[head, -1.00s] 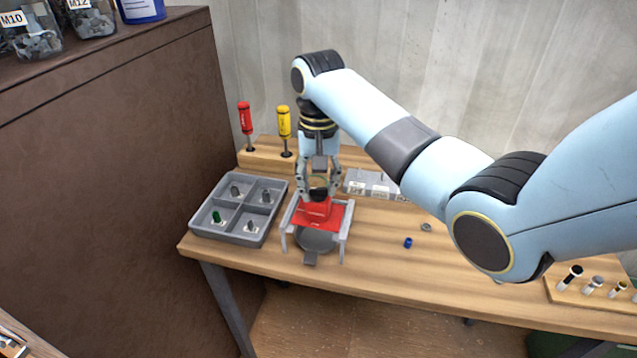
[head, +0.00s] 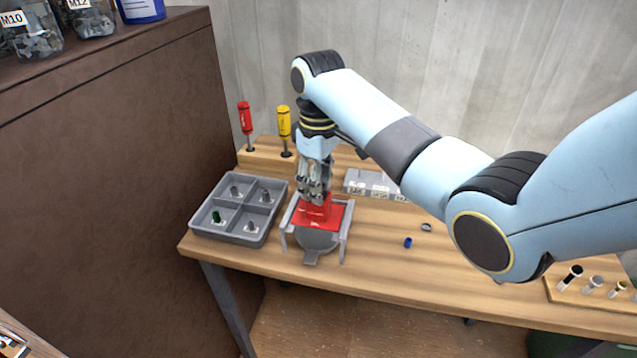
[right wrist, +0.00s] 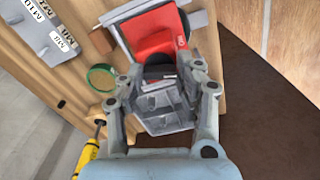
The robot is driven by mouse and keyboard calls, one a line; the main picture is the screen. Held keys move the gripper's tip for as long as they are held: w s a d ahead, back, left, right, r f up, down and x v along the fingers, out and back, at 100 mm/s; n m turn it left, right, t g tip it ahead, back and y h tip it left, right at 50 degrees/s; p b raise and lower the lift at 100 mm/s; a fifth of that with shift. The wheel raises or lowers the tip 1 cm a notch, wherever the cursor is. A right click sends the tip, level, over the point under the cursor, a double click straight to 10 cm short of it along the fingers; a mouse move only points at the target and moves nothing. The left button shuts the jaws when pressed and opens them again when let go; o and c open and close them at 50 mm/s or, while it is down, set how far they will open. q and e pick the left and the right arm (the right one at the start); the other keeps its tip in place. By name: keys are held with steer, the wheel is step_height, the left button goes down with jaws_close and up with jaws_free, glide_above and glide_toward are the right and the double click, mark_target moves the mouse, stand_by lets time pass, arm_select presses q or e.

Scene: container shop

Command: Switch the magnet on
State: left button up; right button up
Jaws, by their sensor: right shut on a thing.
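The red magnet body (head: 318,214) sits in a grey frame with side legs, with a round grey plate below its front edge. It also shows red in the right wrist view (right wrist: 152,42). My right gripper (head: 315,197) points down at the top of the red body, its fingers close together. In the right wrist view my right gripper (right wrist: 160,82) has a dark piece, seemingly the magnet's switch knob (right wrist: 158,72), between its fingertips. The fingers hide most of this piece. My left gripper is not in view.
A grey four-compartment tray (head: 237,236) with small parts stands left of the magnet. Red (head: 245,118) and yellow (head: 284,122) screwdrivers stand in a wooden block behind. A labelled grey box (head: 372,184) is at the back. A blue piece (head: 408,242) lies on the right.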

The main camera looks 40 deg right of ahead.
steer(key=n, duration=0.3)
steer(key=shift+n, duration=0.4)
stand_by(0.4)
steer(key=o, duration=1.2)
steer(key=shift+c, duration=0.2)
step_height(320, 180, up, 8)
steer(key=shift+f, duration=0.25)
